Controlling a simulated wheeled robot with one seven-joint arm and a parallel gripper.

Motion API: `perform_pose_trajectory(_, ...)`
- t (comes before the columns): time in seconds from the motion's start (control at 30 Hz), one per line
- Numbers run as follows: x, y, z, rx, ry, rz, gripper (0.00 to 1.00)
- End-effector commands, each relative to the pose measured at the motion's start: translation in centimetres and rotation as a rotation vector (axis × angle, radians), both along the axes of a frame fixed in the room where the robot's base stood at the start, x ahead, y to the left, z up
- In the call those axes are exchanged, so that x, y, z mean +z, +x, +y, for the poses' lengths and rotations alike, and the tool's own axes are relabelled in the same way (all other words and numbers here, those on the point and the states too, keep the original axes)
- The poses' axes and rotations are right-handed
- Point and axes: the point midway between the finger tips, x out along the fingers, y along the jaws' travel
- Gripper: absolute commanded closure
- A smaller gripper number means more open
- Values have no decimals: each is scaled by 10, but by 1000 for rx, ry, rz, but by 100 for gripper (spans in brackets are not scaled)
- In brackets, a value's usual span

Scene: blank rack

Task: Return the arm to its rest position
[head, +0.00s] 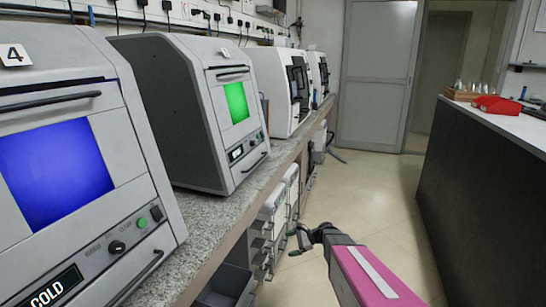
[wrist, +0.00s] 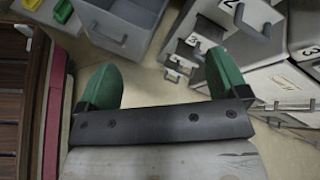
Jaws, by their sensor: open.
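My gripper (head: 297,241) is at the end of my pink arm, low over the aisle floor, just right of the drawers under the bench. In the wrist view, its two green fingers (wrist: 163,80) stand wide apart. Nothing is between them; the floor and drawer fronts show beyond. The gripper appears to touch nothing.
The granite bench (head: 215,215) at left bears a machine with a blue screen (head: 55,172) and one with a green screen (head: 236,102). Numbered drawers (wrist: 265,80) and an open grey bin (head: 226,284) are below. A dark counter (head: 480,190) stands right. The aisle floor (head: 375,195) is clear.

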Motion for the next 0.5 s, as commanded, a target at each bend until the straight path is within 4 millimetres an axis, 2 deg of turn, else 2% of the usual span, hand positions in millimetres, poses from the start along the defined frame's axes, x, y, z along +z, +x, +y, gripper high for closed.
perform_pose_trajectory(0.03,9,-25,0,64,-84,-54,8)
perform_pose_trajectory(0.2,20,-81,-16,324,-387,-237,8)
perform_pose_trajectory(0.4,40,-139,-50,671,-713,-417,8)
perform_pose_trajectory(0.5,53,-160,-69,836,-845,-479,8)
